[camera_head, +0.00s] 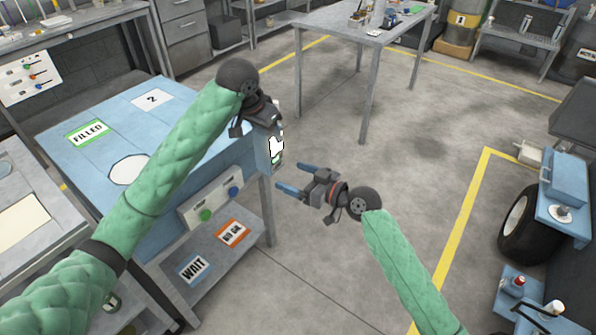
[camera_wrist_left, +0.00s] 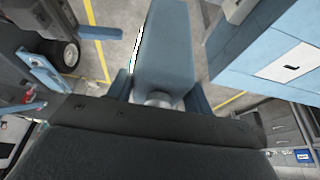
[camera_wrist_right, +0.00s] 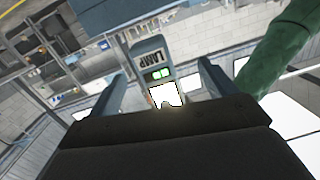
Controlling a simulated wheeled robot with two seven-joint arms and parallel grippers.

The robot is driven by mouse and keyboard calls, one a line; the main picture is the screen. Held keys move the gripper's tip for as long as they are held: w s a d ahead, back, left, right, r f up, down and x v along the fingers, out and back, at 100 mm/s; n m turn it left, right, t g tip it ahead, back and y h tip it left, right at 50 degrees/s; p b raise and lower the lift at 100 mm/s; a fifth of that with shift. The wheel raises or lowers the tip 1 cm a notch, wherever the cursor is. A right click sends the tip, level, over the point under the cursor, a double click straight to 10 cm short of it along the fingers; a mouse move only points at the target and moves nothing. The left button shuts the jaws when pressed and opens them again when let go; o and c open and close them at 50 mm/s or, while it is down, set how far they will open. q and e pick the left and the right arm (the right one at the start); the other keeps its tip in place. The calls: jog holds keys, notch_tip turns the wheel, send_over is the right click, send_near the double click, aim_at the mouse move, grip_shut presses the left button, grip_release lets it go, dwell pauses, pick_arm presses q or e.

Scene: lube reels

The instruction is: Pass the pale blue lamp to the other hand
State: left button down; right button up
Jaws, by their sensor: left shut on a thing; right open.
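The pale blue lamp (camera_head: 264,155) hangs upright from my left gripper (camera_head: 266,118), beside the right edge of the blue table. My left gripper is shut on it. The left wrist view shows the lamp body (camera_wrist_left: 166,45) between the fingers. My right gripper (camera_head: 297,178) is open and empty, below and right of the lamp in the head view, its blue fingers pointing left toward it. In the right wrist view the lamp (camera_wrist_right: 148,57), with its LAMP label, green marks and bright white face, appears between the open fingers (camera_wrist_right: 160,88). I see no contact there.
The blue table (camera_head: 100,115) with FILLED and 2 labels stands left, above a grey shelf (camera_head: 205,270) with WAIT and orange-framed signs. A grey table (camera_head: 345,22) stands behind. A tyre (camera_head: 519,222) and blue stand are at right. The middle floor is clear.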

aim_at(263, 154)
jog(key=shift+n+t, duration=0.4)
jog(key=shift+t, duration=0.1)
jog(key=shift+w+d+r+x, duration=0.1)
jog(key=shift+r+x, duration=0.15)
jog(key=shift+x, duration=1.75)
jog(key=shift+w+d+r+x, duration=0.1)
jog(key=shift+r+x, duration=0.2)
jog(key=shift+x, duration=1.7)
jog(key=shift+w+d+r+x, duration=0.15)
jog(key=shift+r+x, duration=0.1)
jog(key=shift+x, duration=1.75)
jog(key=shift+a, duration=0.1)
jog(key=c, duration=1.3)
pick_arm(q)
jog(key=c, duration=0.5)
grip_release()
pick_arm(e)
jog(key=shift+c, duration=0.2)
